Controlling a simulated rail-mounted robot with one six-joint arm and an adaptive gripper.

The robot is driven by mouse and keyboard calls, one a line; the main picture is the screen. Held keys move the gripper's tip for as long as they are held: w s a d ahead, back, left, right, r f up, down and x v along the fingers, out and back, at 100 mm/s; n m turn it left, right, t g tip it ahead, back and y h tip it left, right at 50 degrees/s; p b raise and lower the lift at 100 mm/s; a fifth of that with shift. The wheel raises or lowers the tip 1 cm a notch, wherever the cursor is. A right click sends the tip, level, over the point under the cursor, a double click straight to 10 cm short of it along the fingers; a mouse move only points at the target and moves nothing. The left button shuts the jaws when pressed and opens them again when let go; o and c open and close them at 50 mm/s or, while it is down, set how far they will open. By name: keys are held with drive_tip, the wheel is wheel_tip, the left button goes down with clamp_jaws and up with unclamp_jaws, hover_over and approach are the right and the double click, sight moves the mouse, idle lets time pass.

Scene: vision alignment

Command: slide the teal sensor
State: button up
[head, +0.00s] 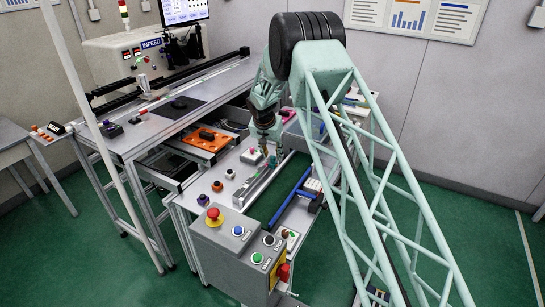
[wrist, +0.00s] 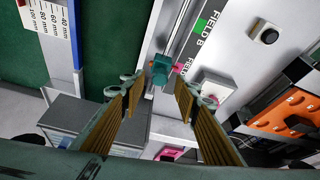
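The teal sensor (wrist: 161,70) is a small block on a grey rail (wrist: 181,30) in the wrist view. A small pink piece (wrist: 179,67) is close on its right. My gripper (wrist: 160,88) is open, with one fingertip to each side of the teal sensor in the picture. I see no finger closed on it, and contact cannot be told. In the head view my gripper (head: 268,150) is low over the far end of the rail (head: 263,183). There I cannot clearly separate the sensor from the teal fingers.
A blue-edged ruler (wrist: 62,25) lies on the other side. An orange tray (head: 207,138) is left of the bench in the head view. A red emergency button (head: 213,214) stands on the front control box (head: 225,243).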

drive_tip(key=shift+x, duration=1)
clamp_jaws()
